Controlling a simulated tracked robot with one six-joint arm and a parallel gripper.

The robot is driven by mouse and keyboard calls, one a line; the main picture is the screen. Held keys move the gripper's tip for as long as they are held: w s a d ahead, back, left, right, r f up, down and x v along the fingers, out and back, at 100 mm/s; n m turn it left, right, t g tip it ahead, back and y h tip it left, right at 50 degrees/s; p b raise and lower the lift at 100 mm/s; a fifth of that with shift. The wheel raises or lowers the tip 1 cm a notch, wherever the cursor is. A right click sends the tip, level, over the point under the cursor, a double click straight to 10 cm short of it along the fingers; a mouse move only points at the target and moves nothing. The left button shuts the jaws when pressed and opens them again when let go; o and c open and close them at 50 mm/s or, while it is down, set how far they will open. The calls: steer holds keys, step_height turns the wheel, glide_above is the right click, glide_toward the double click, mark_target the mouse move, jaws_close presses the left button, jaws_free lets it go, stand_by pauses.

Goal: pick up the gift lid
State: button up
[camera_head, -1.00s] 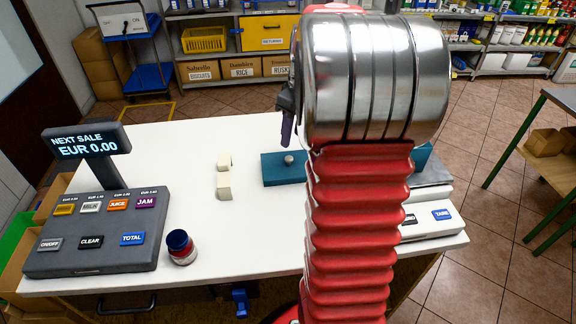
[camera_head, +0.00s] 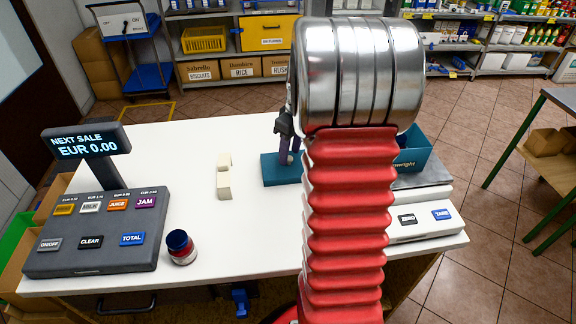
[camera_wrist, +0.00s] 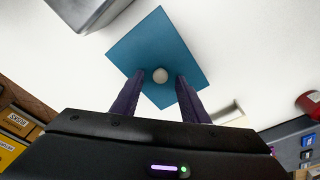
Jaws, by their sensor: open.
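The gift lid (camera_head: 276,170) is a flat teal square with a round pale knob (camera_wrist: 160,75) at its middle. It lies on the white counter, partly hidden by my arm in the head view. In the wrist view the lid (camera_wrist: 158,43) lies below my gripper (camera_wrist: 160,82). The two dark purple fingers are apart, one on each side of the knob, with a gap to it on both sides. My gripper is open and empty. Whether the fingertips touch the lid, I cannot tell.
Cream blocks (camera_head: 223,180) stand left of the lid. The counter (camera_head: 262,232) is clear in front.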

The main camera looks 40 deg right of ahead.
steer(key=shift+w+f, duration=0.15)
steer(key=shift+f, duration=0.65)
steer(key=shift+c, duration=0.5)
jaws_close()
